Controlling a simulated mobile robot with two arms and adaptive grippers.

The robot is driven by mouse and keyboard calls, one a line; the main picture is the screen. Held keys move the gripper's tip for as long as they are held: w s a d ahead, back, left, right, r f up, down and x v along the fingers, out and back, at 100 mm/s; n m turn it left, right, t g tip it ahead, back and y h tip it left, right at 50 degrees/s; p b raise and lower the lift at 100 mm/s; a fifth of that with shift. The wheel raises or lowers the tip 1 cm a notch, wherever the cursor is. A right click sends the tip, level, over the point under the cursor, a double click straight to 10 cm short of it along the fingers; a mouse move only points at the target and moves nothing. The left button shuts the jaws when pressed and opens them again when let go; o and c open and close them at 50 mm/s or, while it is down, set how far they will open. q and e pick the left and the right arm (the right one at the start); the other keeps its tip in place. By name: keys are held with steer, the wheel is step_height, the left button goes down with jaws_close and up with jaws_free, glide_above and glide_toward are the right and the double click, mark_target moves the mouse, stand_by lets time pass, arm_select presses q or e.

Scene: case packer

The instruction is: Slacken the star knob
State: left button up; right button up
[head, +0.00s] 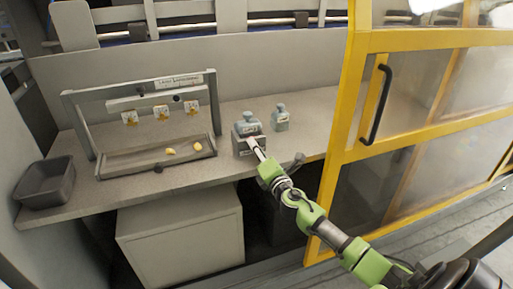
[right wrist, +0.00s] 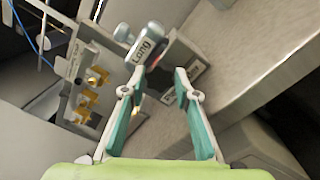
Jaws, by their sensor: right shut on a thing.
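A fixture frame (head: 68,108) stands on the bench at left, its upper bar (head: 155,101) bearing small dark knobs (head: 176,98). Another dark knob (head: 158,167) sits low on its front tray. They are too small for me to tell which is the star knob. My right gripper (head: 257,151) is at the grey-blue labelled block (head: 247,125), right of the fixture and apart from it. My left gripper is out of view.
A second grey-blue block (head: 281,119) stands right of the first. A dark bin (head: 45,184) sits at the bench's left end. A yellow-framed door (head: 345,130) with a black handle (head: 376,104) bounds the right.

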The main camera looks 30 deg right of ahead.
steer(key=shift+n+p, duration=0.45)
steer(key=shift+n, duration=1.25)
steer(key=o, duration=1.1)
steer(key=s+a, duration=0.2)
steer(key=s, duration=1)
steer(key=shift+f, duration=0.2)
steer(key=shift+w, duration=0.1)
